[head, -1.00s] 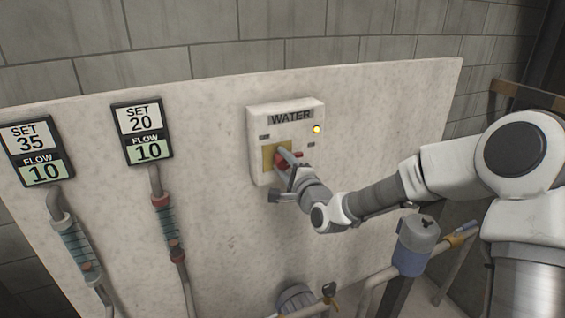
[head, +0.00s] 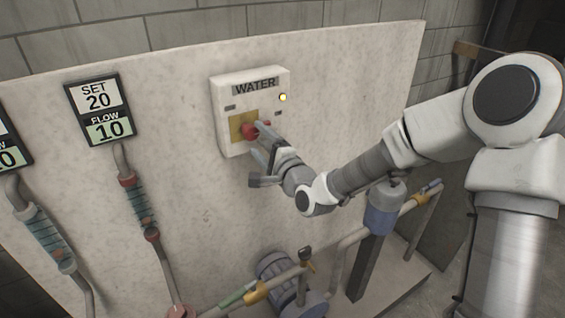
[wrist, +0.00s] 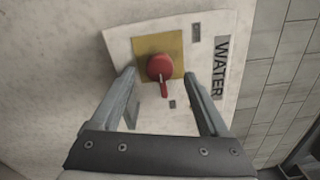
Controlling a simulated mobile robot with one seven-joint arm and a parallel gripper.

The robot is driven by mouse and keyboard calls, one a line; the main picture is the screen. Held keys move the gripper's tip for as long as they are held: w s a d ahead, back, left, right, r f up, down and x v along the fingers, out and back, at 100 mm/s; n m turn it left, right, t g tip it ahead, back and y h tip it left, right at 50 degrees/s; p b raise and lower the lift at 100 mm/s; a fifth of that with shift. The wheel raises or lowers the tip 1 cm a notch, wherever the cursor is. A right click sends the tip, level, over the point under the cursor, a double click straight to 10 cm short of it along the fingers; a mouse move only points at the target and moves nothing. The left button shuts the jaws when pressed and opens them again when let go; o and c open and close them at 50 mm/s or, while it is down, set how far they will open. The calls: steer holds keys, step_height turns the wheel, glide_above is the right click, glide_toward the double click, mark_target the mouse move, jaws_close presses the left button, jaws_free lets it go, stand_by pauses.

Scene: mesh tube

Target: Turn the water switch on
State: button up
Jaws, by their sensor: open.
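The water switch is a red rotary knob (head: 250,131) on a yellow plate (head: 236,128), set in a white box (head: 225,88) labelled WATER on the pale panel. A small yellow light (head: 282,97) glows on the box. In the wrist view the red knob (wrist: 160,68) lies ahead, between the fingers, its handle pointing down in that picture. My gripper (wrist: 165,85) is open, with one finger on each side of the knob and clear space to both. In the head view my gripper (head: 262,142) is at the box and partly covers the knob.
Flow displays (head: 100,108) and tube meters (head: 138,208) are on the panel to the left. Below are a blue motor (head: 280,275), pipes (head: 350,243) and a blue-grey cylinder (head: 384,208). The panel right of the box is bare.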

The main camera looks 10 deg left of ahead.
steer(key=p+v, duration=0.1)
steer(key=v, duration=1.1)
steer(key=shift+d, duration=0.1)
